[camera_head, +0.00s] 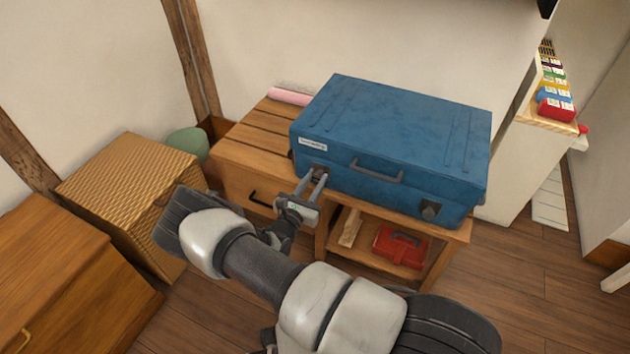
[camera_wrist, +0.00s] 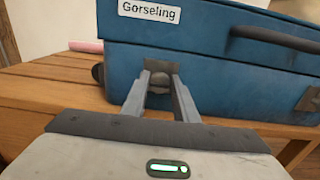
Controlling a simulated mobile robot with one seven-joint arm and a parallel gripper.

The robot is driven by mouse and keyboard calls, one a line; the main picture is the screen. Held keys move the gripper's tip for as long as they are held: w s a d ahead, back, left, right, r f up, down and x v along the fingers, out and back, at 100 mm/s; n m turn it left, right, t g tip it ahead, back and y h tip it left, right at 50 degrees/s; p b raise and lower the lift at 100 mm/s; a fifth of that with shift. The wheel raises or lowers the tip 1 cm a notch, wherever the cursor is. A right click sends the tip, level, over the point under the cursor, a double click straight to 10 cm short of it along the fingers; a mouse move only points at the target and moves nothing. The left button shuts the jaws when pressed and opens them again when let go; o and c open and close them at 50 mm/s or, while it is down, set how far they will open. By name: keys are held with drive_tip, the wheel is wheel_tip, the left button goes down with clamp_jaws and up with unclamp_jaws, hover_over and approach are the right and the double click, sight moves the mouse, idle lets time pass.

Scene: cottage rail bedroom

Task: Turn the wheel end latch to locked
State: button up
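A blue suitcase (camera_head: 400,140) lies flat on a wooden bench, with a handle on its front face. A small grey latch (camera_wrist: 160,79) sits on the front face below the "Gorseling" label, near the left end, where a dark wheel (camera_wrist: 97,73) shows. I cannot read whether this latch is locked. A second latch (camera_head: 430,209) is near the right end. My gripper (camera_head: 319,176) points at the left latch, with its two fingers apart, one on each side of it. It also shows in the wrist view (camera_wrist: 160,80). I cannot tell whether the fingertips touch the latch.
The slatted bench (camera_head: 250,140) has a drawer with a dark handle and an open shelf holding a red box (camera_head: 402,246). A wicker box (camera_head: 130,185) and a wooden cabinet (camera_head: 50,270) stand at left. A pink roll (camera_head: 289,97) lies behind the suitcase.

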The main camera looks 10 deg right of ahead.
drive_tip(key=shift+c, duration=0.5)
drive_tip(key=shift+m, duration=0.4)
drive_tip(key=m+p, duration=0.2)
drive_tip(key=m, duration=0.1)
drive_tip(key=shift+m, duration=0.4)
drive_tip(key=m+p, duration=0.2)
drive_tip(key=m, duration=0.2)
drive_tip(key=shift+s+d+m, duration=0.1)
drive_tip(key=shift+m, duration=0.2)
drive_tip(key=m+p, duration=0.1)
drive_tip(key=m, duration=0.3)
drive_tip(key=shift+p, duration=0.35)
drive_tip(key=m, duration=0.2)
drive_tip(key=m+p, duration=0.1)
drive_tip(key=m, duration=0.1)
drive_tip(key=shift+f+m+p, duration=0.2)
drive_tip(key=shift+m+p, duration=0.1)
drive_tip(key=o, duration=1)
